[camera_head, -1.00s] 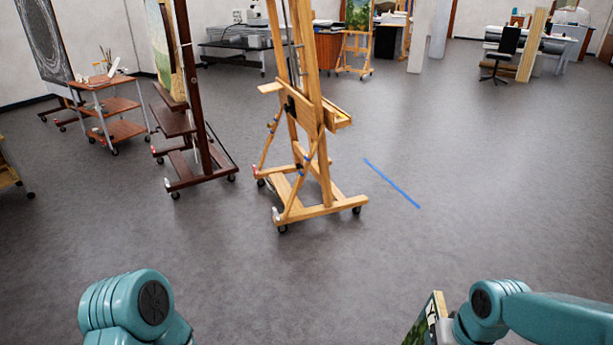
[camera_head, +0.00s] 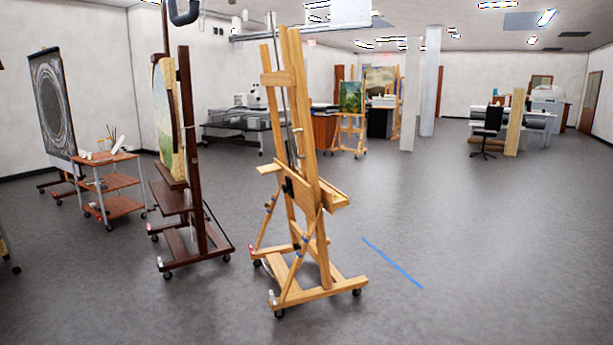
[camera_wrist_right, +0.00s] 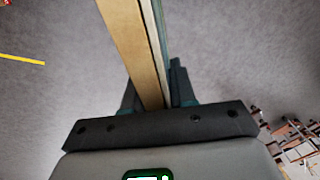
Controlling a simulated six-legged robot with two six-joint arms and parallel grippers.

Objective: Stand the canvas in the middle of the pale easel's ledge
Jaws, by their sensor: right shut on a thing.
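The pale easel (camera_head: 316,230) stands upright on its wheeled base in the middle of the head view, turned at an angle. Its ledge (camera_head: 335,200) crosses the mast at mid-height and looks empty. The canvas (camera_wrist_right: 135,45) shows edge-on in the right wrist view, with a pale wooden side and a thin greenish strip along it. My right gripper (camera_wrist_right: 156,95) is shut on the canvas, one finger on each side. The canvas faces are hidden at this angle. The head view shows neither the canvas nor my grippers.
A dark easel (camera_head: 197,160) with a painting stands left of the pale one. A wheeled cart (camera_head: 112,182) is further left. A blue line (camera_head: 392,263) marks the floor right of the pale easel. Grey floor in front and to the right is clear.

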